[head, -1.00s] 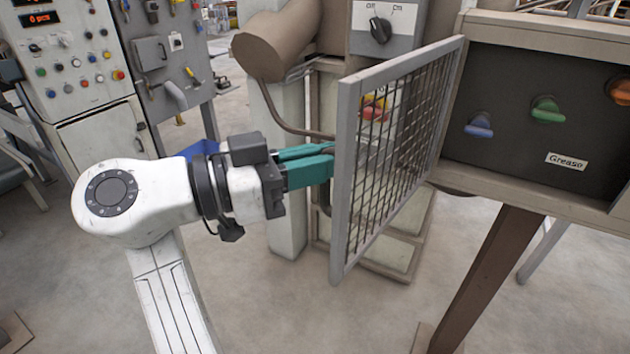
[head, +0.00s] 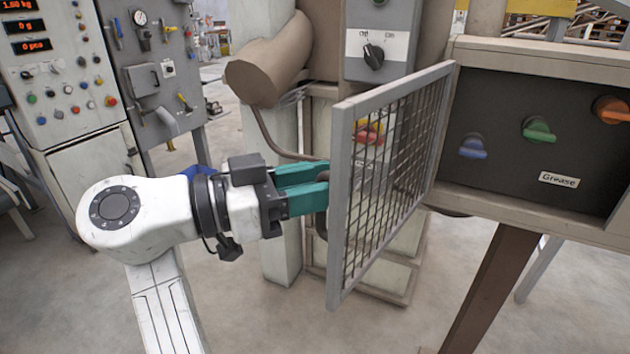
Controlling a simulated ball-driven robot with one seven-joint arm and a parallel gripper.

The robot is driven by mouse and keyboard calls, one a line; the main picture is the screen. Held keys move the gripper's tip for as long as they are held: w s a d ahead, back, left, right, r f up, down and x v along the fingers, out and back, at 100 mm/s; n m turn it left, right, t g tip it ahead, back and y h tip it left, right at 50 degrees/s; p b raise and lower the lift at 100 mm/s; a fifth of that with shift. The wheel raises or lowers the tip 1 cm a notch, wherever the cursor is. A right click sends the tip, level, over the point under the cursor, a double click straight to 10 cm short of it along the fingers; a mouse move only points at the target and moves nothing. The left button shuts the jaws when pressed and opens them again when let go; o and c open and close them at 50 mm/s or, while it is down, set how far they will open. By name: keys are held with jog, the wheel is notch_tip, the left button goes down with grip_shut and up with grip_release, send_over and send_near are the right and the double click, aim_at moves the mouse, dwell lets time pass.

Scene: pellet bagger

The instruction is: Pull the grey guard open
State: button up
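The grey guard (head: 340,190) is a framed mesh panel. It stands swung out from the dark control panel at right, its far right edge at the panel's left side and its free edge toward me. A dark handle (head: 321,222) shows on the guard's left face near the free edge. My gripper (head: 322,183) reaches in from the left with two teal fingers at this handle. The fingers look closed around it, though the tips are partly hidden against the guard's frame.
The dark panel (head: 510,95) carries blue, green and orange knobs and a "Grease" label. Behind the guard stand a grey switch box (head: 384,42), a red and yellow control (head: 369,131) and a pale column. A console (head: 70,95) stands at left. The front floor is clear.

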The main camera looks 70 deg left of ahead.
jog(key=shift+s, duration=0.1)
jog(key=s, duration=1)
jog(key=shift+s, duration=0.4)
